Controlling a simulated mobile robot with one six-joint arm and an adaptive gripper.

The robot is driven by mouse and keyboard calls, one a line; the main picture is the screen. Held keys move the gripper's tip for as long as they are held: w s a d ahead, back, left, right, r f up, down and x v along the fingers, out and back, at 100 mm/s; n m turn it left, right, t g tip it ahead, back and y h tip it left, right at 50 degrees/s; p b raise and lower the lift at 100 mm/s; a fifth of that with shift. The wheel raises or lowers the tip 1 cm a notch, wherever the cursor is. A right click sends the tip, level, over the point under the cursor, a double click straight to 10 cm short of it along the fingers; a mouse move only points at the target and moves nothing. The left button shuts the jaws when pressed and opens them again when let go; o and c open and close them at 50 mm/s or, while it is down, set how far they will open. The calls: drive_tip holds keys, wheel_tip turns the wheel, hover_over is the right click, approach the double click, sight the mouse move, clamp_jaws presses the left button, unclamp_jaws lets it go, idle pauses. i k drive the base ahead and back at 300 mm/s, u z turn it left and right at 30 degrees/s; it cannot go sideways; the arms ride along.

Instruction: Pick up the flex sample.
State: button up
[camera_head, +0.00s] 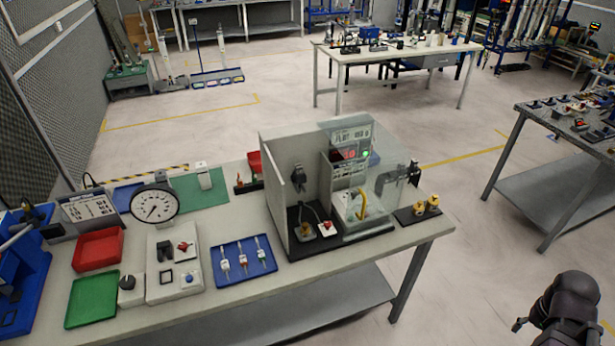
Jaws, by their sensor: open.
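A yellow curved piece (361,204), which looks like the flex sample, stands upright inside a test station (345,135) on the near workbench. A clear panel (384,190) covers part of the view of it. I cannot tell whether something clamps the piece. My gripper (562,323) is at the bottom right, black and seen from behind, with its fingers spread apart. It is over the floor, well to the right of the bench and away from the yellow piece. I see nothing held, though the space between its fingers is partly hidden.
The grey foam-sided wall (294,165) encloses the station's left side. A black block with yellow parts (418,213) sits at the bench's right end. A blue tray (244,262), a dial gauge (154,204) and red tray (98,249) stand left. Floor right of the bench is clear.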

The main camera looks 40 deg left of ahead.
sight(299, 168)
drive_tip(key=z, duration=0.1)
drive_tip(key=k, duration=1.4)
drive_tip(key=u, duration=2.05)
drive_tip(key=i, duration=0.75)
drive_tip(key=z, duration=0.15)
